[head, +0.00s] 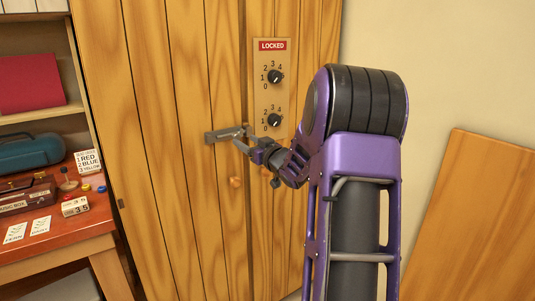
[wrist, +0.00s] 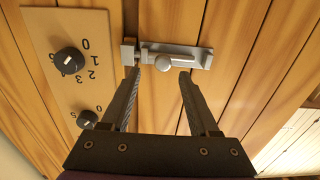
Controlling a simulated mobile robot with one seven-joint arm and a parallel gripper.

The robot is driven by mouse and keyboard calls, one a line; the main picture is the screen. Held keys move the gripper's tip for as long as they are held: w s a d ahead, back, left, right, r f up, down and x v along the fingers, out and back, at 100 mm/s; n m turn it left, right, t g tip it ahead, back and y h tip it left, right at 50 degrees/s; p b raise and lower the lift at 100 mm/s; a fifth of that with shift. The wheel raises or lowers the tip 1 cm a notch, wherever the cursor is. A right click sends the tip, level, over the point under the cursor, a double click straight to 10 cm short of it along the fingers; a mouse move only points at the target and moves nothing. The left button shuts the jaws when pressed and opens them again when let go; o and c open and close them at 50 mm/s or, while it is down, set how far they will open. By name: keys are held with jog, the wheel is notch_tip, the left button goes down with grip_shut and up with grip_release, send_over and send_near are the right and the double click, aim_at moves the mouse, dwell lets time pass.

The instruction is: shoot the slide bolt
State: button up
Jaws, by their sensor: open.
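A grey metal slide bolt (head: 222,134) is mounted on the wooden door, left of the control panel. In the wrist view its plate (wrist: 190,55) lies across the planks, with a small keeper block (wrist: 128,52) at its left end. A round knob (wrist: 162,62) sticks out from the bolt. My gripper (head: 246,138) is at the bolt. In the wrist view my gripper (wrist: 160,71) is open, with one fingertip on each side of the knob. I cannot tell whether either finger touches it. The gripper partly hides the bolt in the head view.
A panel with a red LOCKED sign (head: 272,45) and two dials (head: 275,76) is right of the bolt. A red-brown desk (head: 60,235) with small items stands left. A wooden board (head: 470,220) leans at right.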

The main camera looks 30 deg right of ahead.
jog(key=s, duration=1.3)
jog(key=shift+s+d, duration=0.3)
jog(key=shift+a, duration=0.1)
